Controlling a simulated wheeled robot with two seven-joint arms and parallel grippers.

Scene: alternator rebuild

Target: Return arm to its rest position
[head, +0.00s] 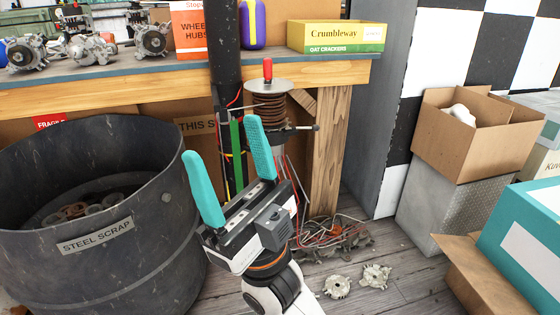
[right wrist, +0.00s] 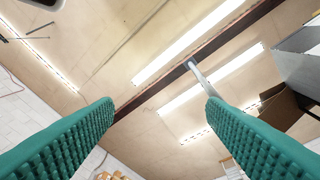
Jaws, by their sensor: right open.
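My right gripper (head: 232,174) is raised in the middle of the head view, in front of the workbench. Its two teal fingers are spread wide apart with nothing between them. In the right wrist view the same ribbed teal fingers (right wrist: 158,118) frame empty air, with the ceiling beyond. My right arm (head: 275,290) comes up from the bottom of the head view. My left gripper does not show in the head view.
A dark steel scrap bin (head: 150,215) stands close at left. The wooden workbench (head: 110,95) carries alternator parts, an orange box (head: 190,30) and a yellow cracker box (head: 336,36). Wires and metal parts (head: 337,287) lie on the floor. Cardboard boxes (head: 470,148) stand at right.

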